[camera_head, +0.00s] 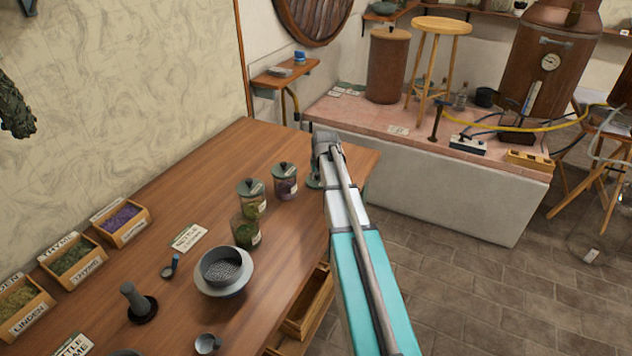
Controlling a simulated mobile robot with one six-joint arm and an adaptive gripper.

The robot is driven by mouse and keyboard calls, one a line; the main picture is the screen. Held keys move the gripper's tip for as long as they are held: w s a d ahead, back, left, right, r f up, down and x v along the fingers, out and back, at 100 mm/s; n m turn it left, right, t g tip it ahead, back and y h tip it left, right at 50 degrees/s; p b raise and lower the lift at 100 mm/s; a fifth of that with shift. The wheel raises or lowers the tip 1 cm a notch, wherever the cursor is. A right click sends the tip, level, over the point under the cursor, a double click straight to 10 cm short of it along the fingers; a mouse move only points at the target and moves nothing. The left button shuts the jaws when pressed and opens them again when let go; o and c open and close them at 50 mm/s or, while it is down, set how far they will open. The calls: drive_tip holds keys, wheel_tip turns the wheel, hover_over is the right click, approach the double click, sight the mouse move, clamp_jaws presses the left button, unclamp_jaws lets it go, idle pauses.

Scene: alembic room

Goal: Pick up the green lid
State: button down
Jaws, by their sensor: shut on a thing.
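My gripper (322,158) is above the far right end of the wooden table, mostly hidden by my own arm. It is shut on a dark green piece, which looks like the green lid (314,178); only its left edge shows. A glass jar (246,234) with green contents stands on the table with no lid visible on it. Behind it stand a lidded jar of green herbs (252,200) and a lidded jar of purple contents (285,184), both apart from my gripper.
A grey mortar-like bowl (224,285), a black-based pestle (140,303) and a small cup (207,343) stand on the table (190,213). Herb boxes (122,222) line its left side. A tiled platform (370,122) with a copper still (553,60) stands beyond.

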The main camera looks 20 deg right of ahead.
drive_tip(key=shift+r, duration=0.2)
wheel_tip(320, 180, up, 2)
drive_tip(key=p, duration=0.2)
drive_tip(key=shift+r+p, duration=0.1)
drive_tip(key=shift+p, duration=0.2)
drive_tip(key=s+d+r+p, duration=0.1)
drive_tip(key=s+r+p, duration=0.9)
drive_tip(key=s, duration=0.4)
drive_tip(key=shift+d+r, duration=0.2)
drive_tip(key=shift+d, duration=0.2)
